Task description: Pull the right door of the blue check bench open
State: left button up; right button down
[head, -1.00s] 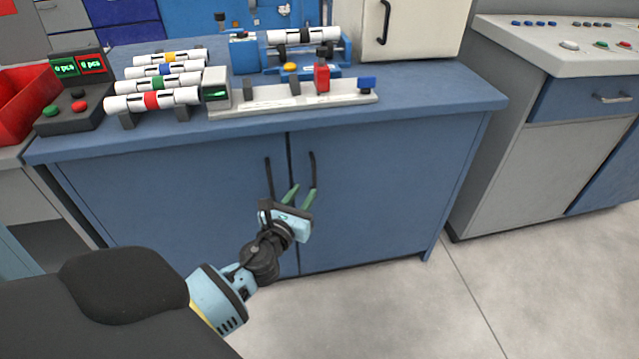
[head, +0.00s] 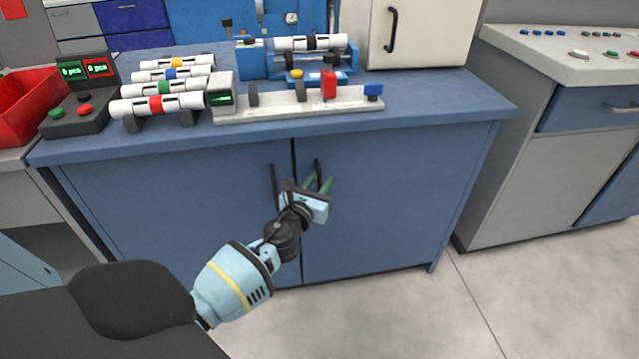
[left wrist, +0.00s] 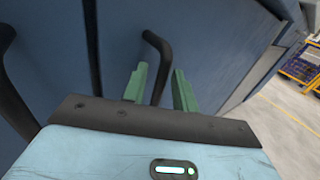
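The blue check bench (head: 440,105) has two doors, and both look closed. The right door (head: 400,195) has a dark upright bar handle (head: 318,166) near the middle seam. My left gripper (head: 320,184) is in front of this handle, with its green fingers apart. In the left wrist view the right door handle (left wrist: 158,60) runs down between the two fingers (left wrist: 160,88), with gaps visible on both sides. Its lower part is hidden behind my gripper body. The left door handle (head: 274,186) is just left of my gripper. My right gripper is not in view.
Several white pipes (head: 165,87) with coloured bands and a measuring fixture (head: 300,106) stand on the bench top. A grey console (head: 510,190) stands to the right, across a floor gap. The floor (head: 400,310) in front of the right door is clear.

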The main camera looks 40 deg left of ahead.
pick_arm(q)
grip_shut()
dwell(0.3)
